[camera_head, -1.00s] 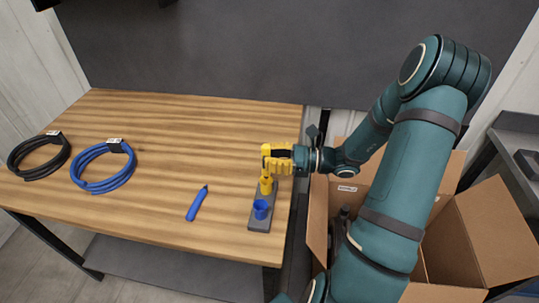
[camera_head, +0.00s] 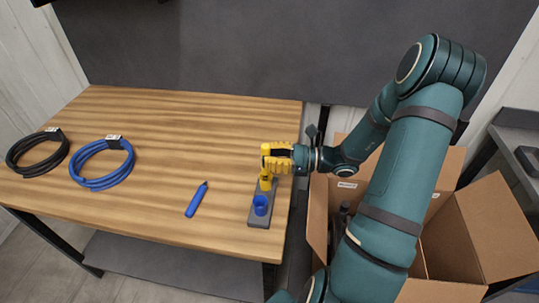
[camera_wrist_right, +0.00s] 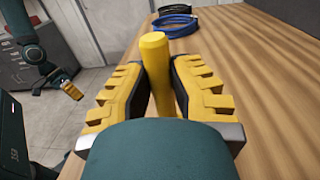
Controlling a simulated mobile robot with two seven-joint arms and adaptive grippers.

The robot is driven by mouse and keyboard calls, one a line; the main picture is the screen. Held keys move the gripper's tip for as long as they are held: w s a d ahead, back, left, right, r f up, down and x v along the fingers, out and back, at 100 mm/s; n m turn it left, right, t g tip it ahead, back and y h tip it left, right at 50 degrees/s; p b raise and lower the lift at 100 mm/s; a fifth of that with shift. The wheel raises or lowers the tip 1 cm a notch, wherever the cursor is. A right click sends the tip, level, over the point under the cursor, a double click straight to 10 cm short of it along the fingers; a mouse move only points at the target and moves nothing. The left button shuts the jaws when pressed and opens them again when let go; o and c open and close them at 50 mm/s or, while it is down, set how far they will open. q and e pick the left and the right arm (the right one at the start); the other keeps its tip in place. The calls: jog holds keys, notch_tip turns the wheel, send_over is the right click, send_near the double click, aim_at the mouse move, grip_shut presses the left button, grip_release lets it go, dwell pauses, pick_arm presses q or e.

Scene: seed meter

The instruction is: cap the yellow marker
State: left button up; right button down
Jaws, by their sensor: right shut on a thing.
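My right gripper (camera_head: 277,157) is shut on the yellow marker (camera_wrist_right: 157,62), which stands upright between its fingers. In the head view the marker (camera_head: 265,150) is over the yellow cap (camera_head: 265,184) at the far end of a grey holder (camera_head: 254,220). The marker's lower end meets or nearly meets the cap; I cannot tell whether it is inside. A blue cap (camera_head: 260,205) stands in the near part of the holder. My left gripper (camera_wrist_right: 72,91) shows small in the right wrist view, away from the table; its opening is unclear.
A blue marker (camera_head: 197,199) lies on the wooden table (camera_head: 190,130) left of the holder. A blue cable coil (camera_head: 103,183) and a black one (camera_head: 36,170) lie farther left. An open cardboard box (camera_head: 470,230) stands right of the table. The table's middle is clear.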

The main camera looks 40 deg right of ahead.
aim_at(269, 173)
jog(key=shift+f, duration=0.25)
jog(key=shift+f, duration=0.25)
jog(key=shift+f, duration=0.2)
dwell(0.5)
jog(key=shift+f+b, duration=0.3)
jog(key=shift+f+b, duration=0.4)
jog(key=shift+f, duration=0.35)
dwell(1.2)
jog(key=c, duration=0.9)
grip_release()
jog(key=shift+d, duration=0.1)
